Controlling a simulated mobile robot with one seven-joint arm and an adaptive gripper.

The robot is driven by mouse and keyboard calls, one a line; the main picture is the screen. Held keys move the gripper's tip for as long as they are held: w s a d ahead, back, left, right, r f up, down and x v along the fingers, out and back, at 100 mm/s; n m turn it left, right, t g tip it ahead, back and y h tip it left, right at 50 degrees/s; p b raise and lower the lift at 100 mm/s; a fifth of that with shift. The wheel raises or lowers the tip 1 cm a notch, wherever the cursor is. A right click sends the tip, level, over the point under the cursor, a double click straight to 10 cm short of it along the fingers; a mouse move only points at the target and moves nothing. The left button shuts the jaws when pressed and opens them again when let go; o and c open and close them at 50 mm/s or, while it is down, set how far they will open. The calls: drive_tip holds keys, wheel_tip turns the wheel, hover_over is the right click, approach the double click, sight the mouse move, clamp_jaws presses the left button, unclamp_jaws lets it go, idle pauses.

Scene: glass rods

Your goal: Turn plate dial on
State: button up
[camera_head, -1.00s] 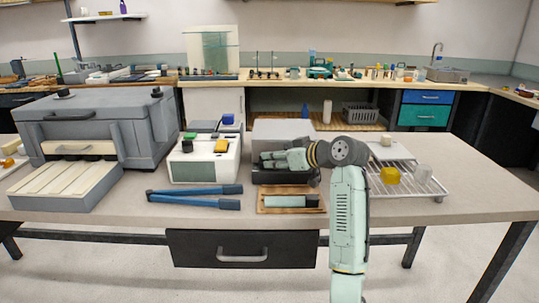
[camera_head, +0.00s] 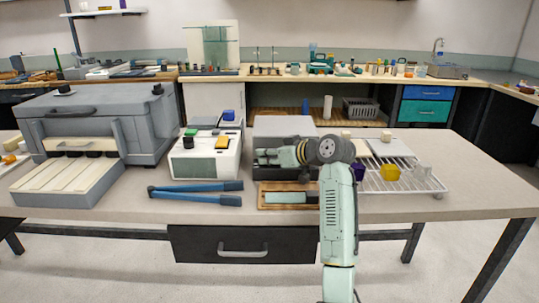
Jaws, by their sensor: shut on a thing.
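A grey box-shaped plate unit (camera_head: 284,127) with a dark front stands mid-table. My gripper (camera_head: 260,158) lies across its front, coming in from the right. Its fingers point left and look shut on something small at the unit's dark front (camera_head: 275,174). I take this to be the plate dial, but the fingers hide it and its setting cannot be read. My gripper's body and wrist cover the right part of the front.
A wooden tray with a pale teal block (camera_head: 290,197) lies just below my gripper. A white device (camera_head: 205,160) and blue-handled tongs (camera_head: 195,199) are to the left. A wire rack (camera_head: 410,184) with a yellow piece (camera_head: 390,173) is to the right, beside my arm.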

drive_tip(key=shift+w+d+r+t, duration=0.1)
drive_tip(key=shift+d+r+t, duration=0.05)
drive_tip(key=shift+d+t, duration=0.2)
clamp_jaws()
